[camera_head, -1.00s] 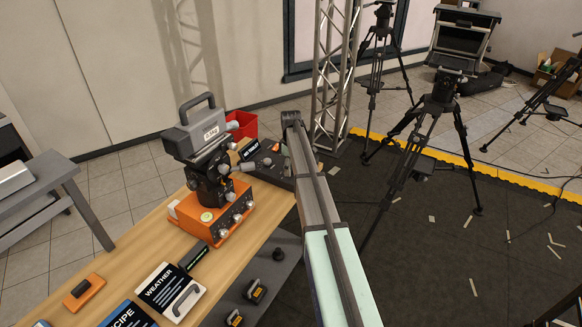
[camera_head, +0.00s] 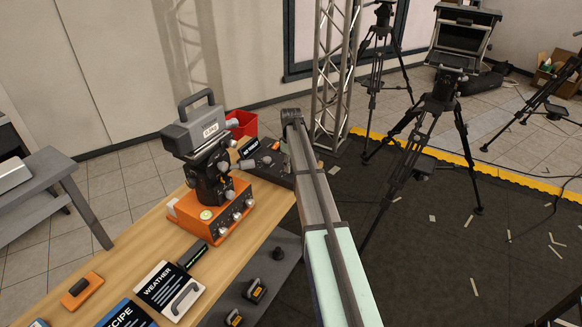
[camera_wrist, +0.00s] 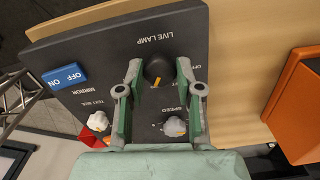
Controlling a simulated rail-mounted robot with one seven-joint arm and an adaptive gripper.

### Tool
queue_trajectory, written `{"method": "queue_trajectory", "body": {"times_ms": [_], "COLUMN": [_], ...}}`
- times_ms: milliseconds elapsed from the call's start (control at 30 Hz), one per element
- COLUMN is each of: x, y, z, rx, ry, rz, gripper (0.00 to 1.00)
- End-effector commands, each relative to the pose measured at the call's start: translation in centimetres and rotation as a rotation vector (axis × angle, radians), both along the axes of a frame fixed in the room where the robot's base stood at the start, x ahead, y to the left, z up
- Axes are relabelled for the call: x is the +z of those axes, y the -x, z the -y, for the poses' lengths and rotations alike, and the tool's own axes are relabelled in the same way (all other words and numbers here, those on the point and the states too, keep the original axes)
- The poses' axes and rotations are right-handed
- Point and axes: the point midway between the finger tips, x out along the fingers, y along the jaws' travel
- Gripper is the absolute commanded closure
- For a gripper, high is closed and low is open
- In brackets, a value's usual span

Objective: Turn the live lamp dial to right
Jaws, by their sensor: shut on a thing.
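The live lamp dial (camera_wrist: 157,68) is a black round knob with an orange mark, on a dark grey panel (camera_wrist: 105,48) lettered LIVE LAMP. In the wrist view the mark sits at the knob's lower side. My gripper (camera_wrist: 158,72) has one green-and-grey finger on each side of the knob and is shut on it. In the head view the panel (camera_head: 268,172) is at the far end of the wooden table. My arm covers that panel's right side there, and I cannot make out the fingertips.
On the panel are a blue OFF/ON switch (camera_wrist: 64,77) and two pale knobs, one by SPEED (camera_wrist: 175,127) and one by TEXT SIZE (camera_wrist: 98,121). An orange box (camera_head: 210,215) carrying a grey camera-like unit (camera_head: 196,130) stands beside the panel. A truss (camera_head: 333,80) rises behind.

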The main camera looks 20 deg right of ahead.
Motion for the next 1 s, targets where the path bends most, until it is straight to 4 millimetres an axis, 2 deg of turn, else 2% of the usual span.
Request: {"method": "queue_trajectory", "body": {"times_ms": [500,700,1000], "x": [-0.2,-0.15,-0.1], "y": [0.06,0.05,0.06], "z": [-0.05,-0.05,-0.06], "rx": [-0.447,-0.557,-0.629], "ry": [-0.001,-0.001,-0.001], "rz": [-0.001,-0.001,-0.001], "gripper": [0.99,0.99,0.99]}}
